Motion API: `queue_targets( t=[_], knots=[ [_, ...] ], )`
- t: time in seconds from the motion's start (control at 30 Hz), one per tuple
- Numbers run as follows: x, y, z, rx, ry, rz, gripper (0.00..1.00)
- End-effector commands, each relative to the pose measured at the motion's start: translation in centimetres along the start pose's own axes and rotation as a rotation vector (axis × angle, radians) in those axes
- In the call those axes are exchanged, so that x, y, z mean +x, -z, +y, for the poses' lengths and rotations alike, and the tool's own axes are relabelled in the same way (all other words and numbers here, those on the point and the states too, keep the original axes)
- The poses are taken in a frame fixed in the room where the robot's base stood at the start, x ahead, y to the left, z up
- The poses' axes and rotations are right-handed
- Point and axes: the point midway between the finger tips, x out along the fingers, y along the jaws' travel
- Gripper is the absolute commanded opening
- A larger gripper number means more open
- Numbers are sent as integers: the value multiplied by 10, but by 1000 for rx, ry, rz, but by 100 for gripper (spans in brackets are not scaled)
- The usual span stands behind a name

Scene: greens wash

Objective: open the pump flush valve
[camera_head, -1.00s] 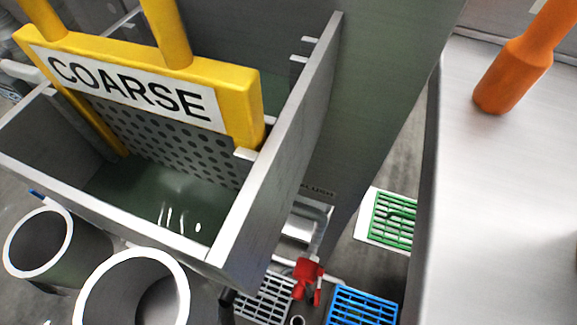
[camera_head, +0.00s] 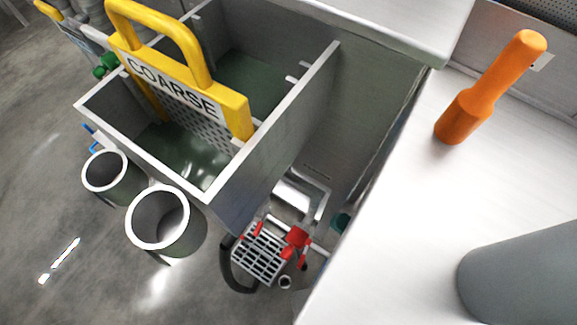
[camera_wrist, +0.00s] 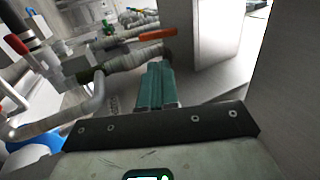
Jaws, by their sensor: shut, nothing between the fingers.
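A red-handled valve (camera_head: 297,240) sits on pipework low beside the grey tank, above a floor grate; a second small red part is just left of it. I cannot tell for sure which is the pump flush valve. In the wrist view, an orange-red lever (camera_wrist: 158,34) lies along a grey pipe, with another red handle (camera_wrist: 18,43) at the upper left. My gripper (camera_wrist: 156,72) has teal fingers, shut together and empty, pointing toward the pipes and apparently short of the orange-red lever. A teal tip (camera_head: 341,222), probably my gripper, shows right of the red valve, partly hidden by the white counter.
The grey tank (camera_head: 262,165) holds a yellow-handled COARSE screen (camera_head: 233,112). Two round bins (camera_head: 160,218) stand at its front. An orange handle (camera_head: 490,88) stands on the white counter (camera_head: 400,215). A grey grate (camera_head: 262,252) lies below the valve. Open floor is at left.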

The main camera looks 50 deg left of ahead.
Motion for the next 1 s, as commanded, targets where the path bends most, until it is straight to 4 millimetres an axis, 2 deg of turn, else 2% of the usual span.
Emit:
queue_targets(
  t=[0.6, 0.8, 1.0],
  knots=[
    [110, -2, 2, -2, -2, -5, 0],
    [128, -1, 2, -2, -3, -2, 0],
    [133, -1, 1, -2, -3, -1, 0]
  ],
)
